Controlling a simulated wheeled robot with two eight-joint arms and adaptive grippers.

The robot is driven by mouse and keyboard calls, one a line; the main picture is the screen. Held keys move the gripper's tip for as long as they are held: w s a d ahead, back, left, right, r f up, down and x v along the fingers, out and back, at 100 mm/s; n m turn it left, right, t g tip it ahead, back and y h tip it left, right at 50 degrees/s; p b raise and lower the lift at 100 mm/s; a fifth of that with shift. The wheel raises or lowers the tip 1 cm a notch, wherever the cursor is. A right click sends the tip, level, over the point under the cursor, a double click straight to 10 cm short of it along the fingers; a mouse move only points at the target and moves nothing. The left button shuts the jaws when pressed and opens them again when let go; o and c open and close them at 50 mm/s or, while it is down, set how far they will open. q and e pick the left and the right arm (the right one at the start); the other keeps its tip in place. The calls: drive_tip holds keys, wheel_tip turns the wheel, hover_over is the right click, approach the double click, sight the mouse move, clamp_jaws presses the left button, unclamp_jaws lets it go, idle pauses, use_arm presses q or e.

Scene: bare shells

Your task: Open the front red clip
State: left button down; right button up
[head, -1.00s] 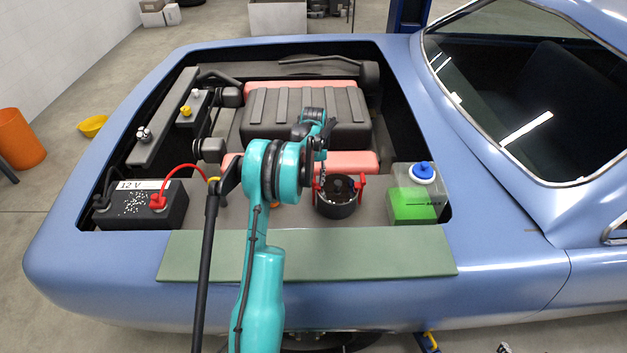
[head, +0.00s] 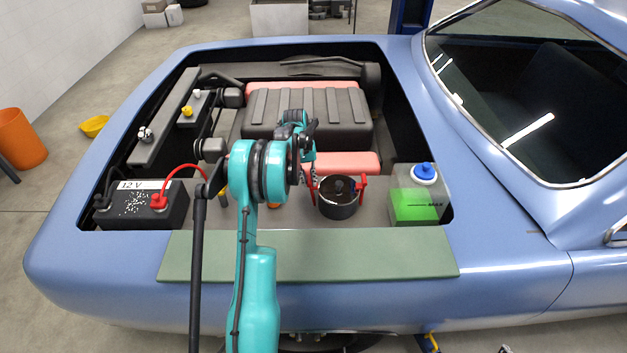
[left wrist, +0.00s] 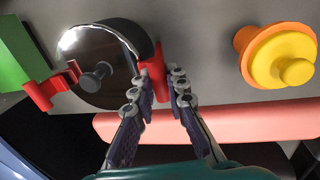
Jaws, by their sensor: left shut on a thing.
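A round black canister (head: 338,205) with a dark shiny lid and a central knob stands near the front right of the engine bay. It also shows in the left wrist view (left wrist: 100,62). A red clip (left wrist: 153,78) is on its side, between the fingers of my left gripper (left wrist: 160,88), which is shut on it. In the head view the left gripper (head: 308,168) is at the canister's left side and partly hides that clip. A second red clip (head: 361,187) is on the canister's right side, and also shows in the left wrist view (left wrist: 48,92). My right gripper is out of view.
A reservoir with green fluid (head: 415,205) stands right of the canister. A 12 V battery (head: 130,208) with a red cable is at the left. A yellow-orange cap (left wrist: 282,58) lies beside the gripper. A green mat (head: 350,255) covers the fender edge.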

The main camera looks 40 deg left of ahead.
use_arm(q)
drive_tip(key=shift+s+a+f+t+h+b, duration=0.4)
drive_tip(key=shift+s+a+h, duration=0.1)
drive_tip(key=shift+s+a, duration=0.2)
drive_tip(key=shift+s+a+f+t+h+b, duration=0.35)
drive_tip(key=shift+s+a+h, duration=0.2)
drive_tip(key=shift+a, duration=0.2)
drive_tip(key=shift+s+a, duration=0.1)
drive_tip(key=c, duration=1.7)
unclamp_jaws()
drive_tip(key=shift+o, duration=1)
drive_tip(key=shift+r, duration=0.1)
